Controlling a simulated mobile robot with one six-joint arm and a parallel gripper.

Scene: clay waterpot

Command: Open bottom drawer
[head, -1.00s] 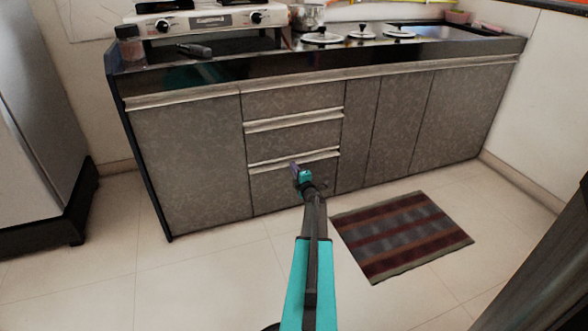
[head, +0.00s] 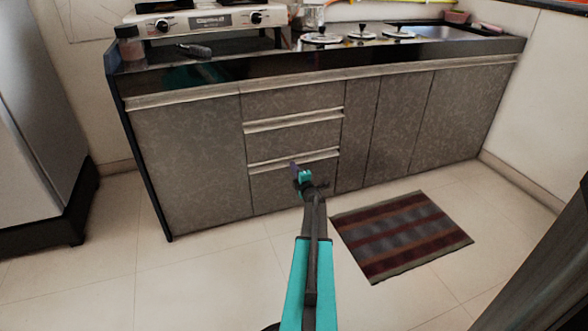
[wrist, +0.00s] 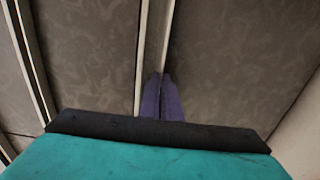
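The bottom drawer (head: 280,186) is the lowest of the stacked drawers in the grey patterned cabinet. It looks closed, with its front level with the fronts around it. Its pale handle strip (head: 270,166) runs along its top edge. My gripper (head: 294,167) is at this strip, right of its middle. In the wrist view the strip (wrist: 156,40) runs upright, and my two purple fingers (wrist: 161,92) lie close together with the strip's thin edge meeting their tips between them. The part of the edge between the fingers is hidden.
A striped mat (head: 400,237) lies on the floor right of my arm. A fridge (head: 35,130) stands at the left. The counter carries a stove (head: 200,22) and pot lids (head: 320,38). The tiled floor before the drawers is otherwise clear.

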